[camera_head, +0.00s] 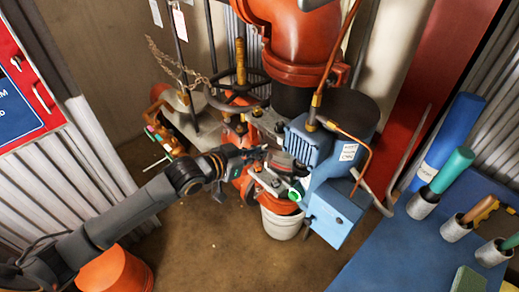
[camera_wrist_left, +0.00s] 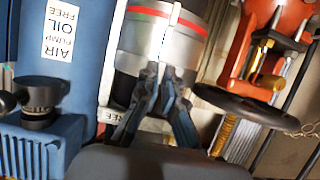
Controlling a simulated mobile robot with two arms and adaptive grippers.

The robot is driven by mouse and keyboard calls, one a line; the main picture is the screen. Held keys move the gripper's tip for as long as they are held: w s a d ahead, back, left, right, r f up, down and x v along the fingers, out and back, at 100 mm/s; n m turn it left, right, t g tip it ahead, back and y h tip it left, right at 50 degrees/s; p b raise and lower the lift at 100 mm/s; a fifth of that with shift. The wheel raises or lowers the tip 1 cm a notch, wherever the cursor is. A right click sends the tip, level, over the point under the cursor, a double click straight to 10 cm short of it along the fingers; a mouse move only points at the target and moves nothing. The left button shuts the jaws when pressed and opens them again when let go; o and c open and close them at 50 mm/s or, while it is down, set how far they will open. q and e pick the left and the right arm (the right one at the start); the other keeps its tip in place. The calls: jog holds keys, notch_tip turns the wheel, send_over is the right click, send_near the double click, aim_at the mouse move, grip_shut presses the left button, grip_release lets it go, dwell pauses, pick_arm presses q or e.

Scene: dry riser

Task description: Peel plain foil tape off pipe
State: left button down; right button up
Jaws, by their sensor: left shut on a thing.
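My left gripper (camera_head: 262,158) reaches in from the left, between the red valve assembly and the blue pump. In the left wrist view, its fingers (camera_wrist_left: 164,72) are close together against a silver foil band (camera_wrist_left: 150,42) around a pipe. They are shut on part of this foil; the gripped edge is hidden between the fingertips. Red-striped tape (camera_wrist_left: 190,24) runs along the upper part of the silver surface. In the head view the pipe is largely hidden behind the gripper and the pump. My right gripper is not in view.
The blue pump (camera_head: 325,215) stands close to the gripper's right. A valve handwheel (camera_wrist_left: 262,112) and rusty fittings are close on the other side. A white bucket (camera_head: 283,224) stands below. A blue bench (camera_head: 395,262) with tools in holders is at right.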

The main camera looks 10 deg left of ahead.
pick_arm(q)
jog(key=s+a+p, duration=0.3)
jog(key=s+a, duration=0.1)
jog(key=s, duration=0.2)
jog(key=shift+s+a, duration=0.15)
jog(key=shift+s, duration=0.1)
dwell(0.3)
dwell(0.5)
